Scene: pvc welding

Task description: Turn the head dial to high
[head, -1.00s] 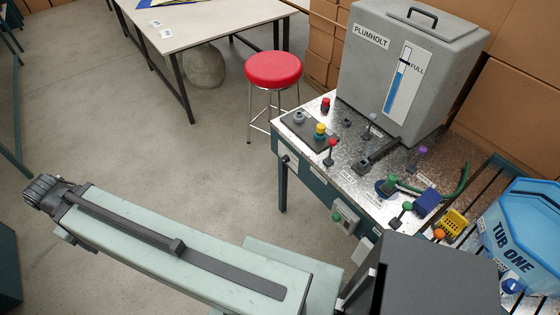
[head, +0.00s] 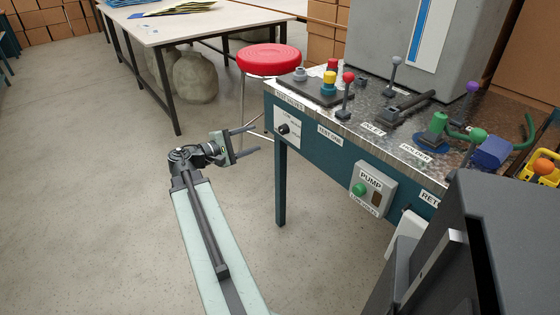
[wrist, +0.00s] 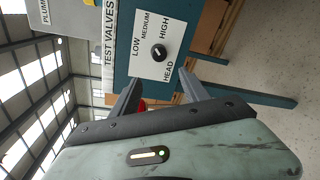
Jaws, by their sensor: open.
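The head dial (head: 283,129) is a small black knob on a white plate at the left end of the bench's teal front. In the wrist view the dial (wrist: 156,52) shows a short white mark. LOW, MEDIUM, HIGH and HEAD are printed around it. I cannot tell surely which label the mark points at. My gripper (head: 251,141) is open and empty, to the left of the dial and apart from it. In the wrist view my gripper's two fingers (wrist: 160,76) point toward the plate, with the dial just beyond the gap between their tips.
The PUMP box (head: 372,190) with a green button sits further right on the bench front. Levers and valves stand on the metal bench top (head: 350,125). A red stool (head: 273,59) and a pale table (head: 190,27) stand behind. The floor left of the bench is clear.

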